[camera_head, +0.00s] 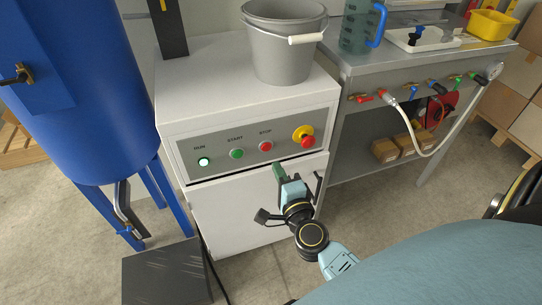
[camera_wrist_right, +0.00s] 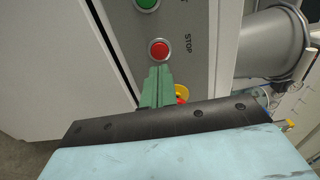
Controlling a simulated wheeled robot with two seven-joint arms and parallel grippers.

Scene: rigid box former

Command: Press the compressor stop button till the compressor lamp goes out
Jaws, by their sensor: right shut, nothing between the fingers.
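The compressor's control panel (camera_head: 223,154) is on the front of a white cabinet. The red stop button (camera_head: 266,146) sits under the STOP label; it also shows in the right wrist view (camera_wrist_right: 159,49). The run lamp (camera_head: 204,161) under RUN glows pale green-white. The green start button (camera_head: 237,153) is between them; its edge shows in the wrist view (camera_wrist_right: 147,3). My right gripper (camera_head: 278,170) is shut and empty, just below the stop button in the head view. In the wrist view its green fingertips (camera_wrist_right: 159,74) are close to the button, apparently not touching. My left gripper is not in view.
A red emergency knob on a yellow base (camera_head: 303,136) is right of the stop button. A grey bucket (camera_head: 283,50) stands on the cabinet. A blue tank (camera_head: 85,90) is at left, a workbench with a hose (camera_head: 410,125) at right.

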